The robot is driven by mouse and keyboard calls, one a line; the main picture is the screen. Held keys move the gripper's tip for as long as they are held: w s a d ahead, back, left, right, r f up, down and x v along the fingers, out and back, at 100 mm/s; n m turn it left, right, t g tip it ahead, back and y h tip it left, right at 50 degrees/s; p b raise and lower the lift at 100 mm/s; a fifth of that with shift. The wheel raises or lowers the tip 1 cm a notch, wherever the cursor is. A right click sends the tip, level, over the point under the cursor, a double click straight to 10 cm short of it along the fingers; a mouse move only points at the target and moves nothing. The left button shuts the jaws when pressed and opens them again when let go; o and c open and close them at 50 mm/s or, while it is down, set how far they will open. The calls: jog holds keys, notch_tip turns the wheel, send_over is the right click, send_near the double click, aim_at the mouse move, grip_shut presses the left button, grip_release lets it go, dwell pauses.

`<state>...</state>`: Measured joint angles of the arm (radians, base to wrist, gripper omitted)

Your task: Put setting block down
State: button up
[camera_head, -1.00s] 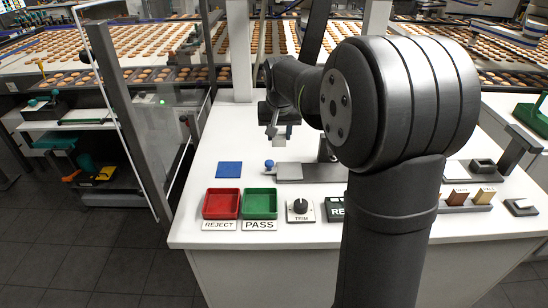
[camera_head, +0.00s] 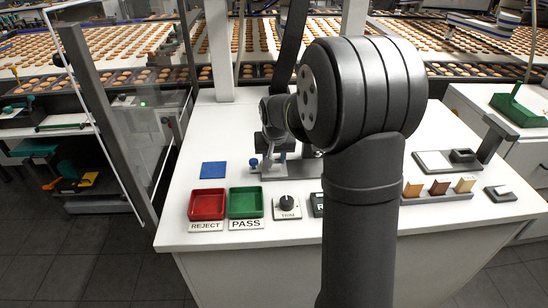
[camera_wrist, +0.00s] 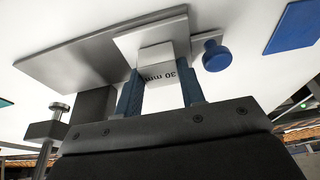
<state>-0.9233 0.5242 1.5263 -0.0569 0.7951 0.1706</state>
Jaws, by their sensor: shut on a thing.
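The setting block (camera_wrist: 157,58), a light grey block marked "30 mm", is between the two blue fingers of my gripper (camera_wrist: 161,82) in the wrist view. My gripper is shut on it. The block is at the end of a flat grey plate (camera_wrist: 80,50) with a blue knob (camera_wrist: 215,56) beside it. I cannot tell whether the block touches the plate. In the head view my gripper (camera_head: 268,166) is low over the bench, close to the blue knob (camera_head: 253,163). My arm hides most of the plate there, and the block is not clear.
A blue square mat (camera_head: 213,170) lies left of the gripper. A red REJECT tray (camera_head: 208,204), a green PASS tray (camera_head: 245,202) and a dial (camera_head: 287,206) stand in front. A clear guard panel (camera_head: 120,110) stands left. Bench around the mat is clear.

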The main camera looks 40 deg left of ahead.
aim_at(274, 157)
jog(key=o, duration=1.2)
jog(key=shift+f, duration=0.1)
jog(key=v, duration=1.2)
jog(key=x, duration=1.2)
jog(key=shift+f, duration=0.1)
notch_tip(274, 157, up, 3)
jog(key=shift+f, duration=0.15)
jog(key=shift+r, duration=0.7)
